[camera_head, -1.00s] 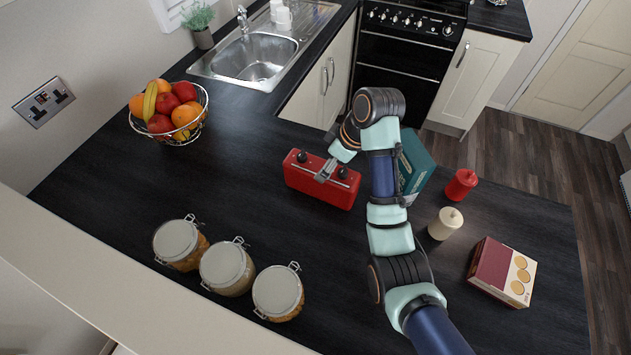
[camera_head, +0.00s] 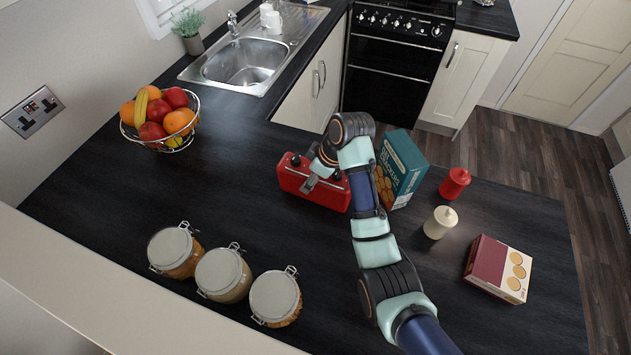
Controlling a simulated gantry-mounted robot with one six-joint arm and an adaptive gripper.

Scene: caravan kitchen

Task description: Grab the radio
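The red radio (camera_head: 332,196) stands on the dark worktop in the middle of the view. It has black knobs on its top. My gripper (camera_head: 309,185) is at the radio's top and front side, with its fingers pointing down onto it. The fingers are small in the picture and partly covered by my wrist, so I cannot tell whether they are open or shut on the radio. My wrist hides part of the radio's top.
A teal box (camera_head: 402,170) stands close right of the radio. Three jars (camera_head: 223,275) line the front left. A fruit bowl (camera_head: 160,120) stands back left.

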